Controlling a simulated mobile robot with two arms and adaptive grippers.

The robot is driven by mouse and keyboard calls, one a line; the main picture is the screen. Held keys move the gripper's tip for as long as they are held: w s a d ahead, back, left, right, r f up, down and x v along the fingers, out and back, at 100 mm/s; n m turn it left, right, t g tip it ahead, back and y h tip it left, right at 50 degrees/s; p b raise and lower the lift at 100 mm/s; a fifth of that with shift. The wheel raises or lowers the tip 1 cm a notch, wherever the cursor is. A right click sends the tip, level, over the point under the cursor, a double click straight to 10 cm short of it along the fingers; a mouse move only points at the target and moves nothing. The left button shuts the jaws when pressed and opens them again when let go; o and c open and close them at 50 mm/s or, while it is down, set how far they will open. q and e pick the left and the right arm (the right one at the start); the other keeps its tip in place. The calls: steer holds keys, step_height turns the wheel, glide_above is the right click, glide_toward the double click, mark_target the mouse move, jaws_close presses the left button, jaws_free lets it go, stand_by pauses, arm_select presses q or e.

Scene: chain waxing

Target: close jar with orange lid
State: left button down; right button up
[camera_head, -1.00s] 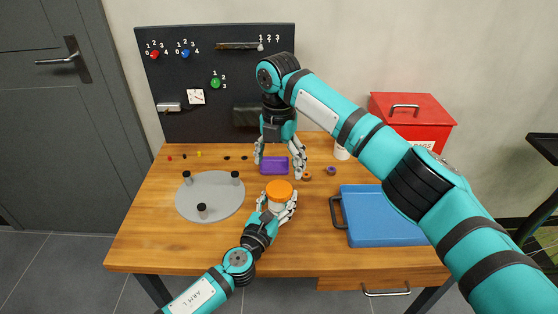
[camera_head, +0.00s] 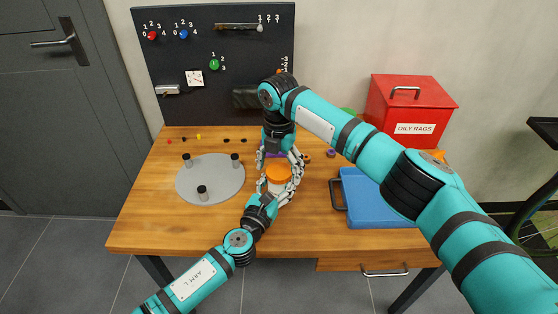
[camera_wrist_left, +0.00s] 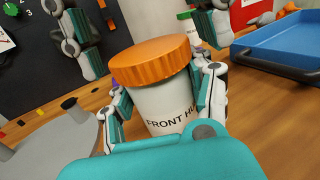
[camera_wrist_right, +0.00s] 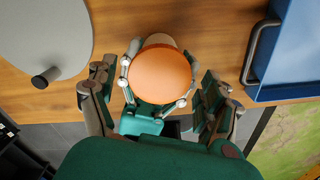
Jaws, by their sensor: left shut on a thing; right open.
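The white jar (camera_wrist_left: 168,104), with black lettering, stands upright with the orange lid (camera_wrist_left: 152,62) on its mouth. The lid also shows in the head view (camera_head: 278,174). Whether it is screwed tight cannot be told. My left gripper (camera_head: 279,188) is shut around the jar's body, below the lid, with a finger on each side. My right gripper (camera_wrist_right: 158,92) is open, pointing down above the jar. In the right wrist view its fingers are spread either side of the lid, apart from it.
A grey round plate (camera_head: 212,178) with several black-capped posts lies left of the jar. A blue tray (camera_head: 375,205) with a dark handle lies to the right. A red oily-rags bin (camera_head: 410,105) stands behind it. A black pegboard (camera_head: 215,85) rises at the back.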

steer(key=c, duration=1.2)
steer(key=o, duration=1.2)
steer(key=shift+o, duration=0.2)
steer(key=shift+r, duration=0.1)
steer(key=shift+r, duration=2.2)
steer(key=o, duration=0.3)
